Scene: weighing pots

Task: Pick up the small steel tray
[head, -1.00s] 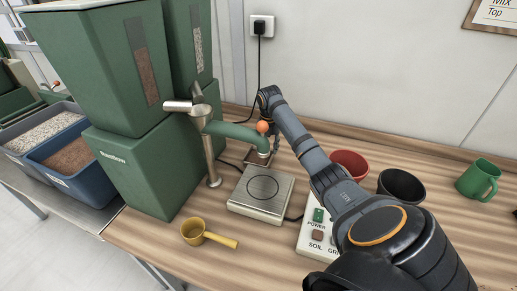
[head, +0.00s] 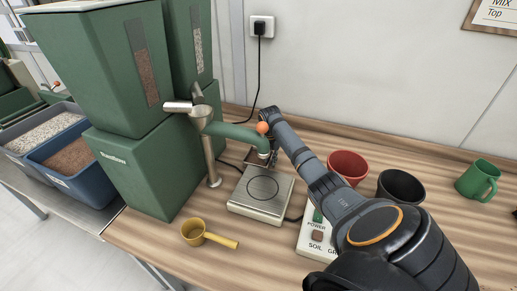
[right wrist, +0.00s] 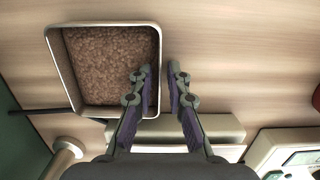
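The small steel tray (right wrist: 75,108) is a square metal pan filled with brown granules. In the head view the tray (head: 252,160) shows only in part, behind the scale and under the green spout. My right gripper (right wrist: 159,68) is open around the tray's right wall in the right wrist view. One finger is over the inside, the other is outside, and gaps show beside the wall. In the head view the right gripper (head: 273,157) is small and partly hidden by the spout and arm. My left gripper is not in view.
The scale (head: 261,194) stands in front of the tray, with the green spout (head: 235,133) above. A control box (head: 316,236), red pot (head: 347,165), black pot (head: 401,186) and green mug (head: 479,179) are to the right. A yellow scoop (head: 207,237) lies in front.

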